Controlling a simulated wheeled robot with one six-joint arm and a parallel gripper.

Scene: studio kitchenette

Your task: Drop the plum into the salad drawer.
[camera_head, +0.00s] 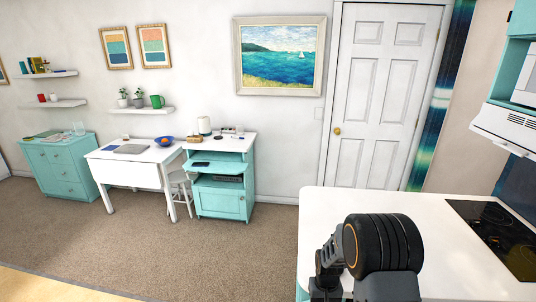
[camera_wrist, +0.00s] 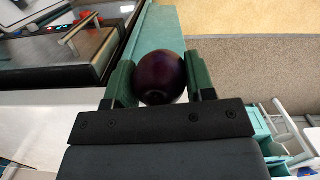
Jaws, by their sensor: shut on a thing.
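The plum (camera_wrist: 160,77) is dark purple and round. In the wrist view my gripper (camera_wrist: 161,80) is shut on it, with one green-padded finger on each side. The head view shows dark parts of my arm over the white counter, but neither the plum nor the fingers can be made out there. I cannot identify the salad drawer in either view.
A white counter (camera_head: 330,215) with a black cooktop (camera_head: 500,235) is at the right. A white table (camera_head: 115,170), a teal cabinet (camera_head: 220,200) and a teal chest of drawers (camera_head: 62,168) stand along the far wall. The carpet (camera_head: 170,245) in between is clear.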

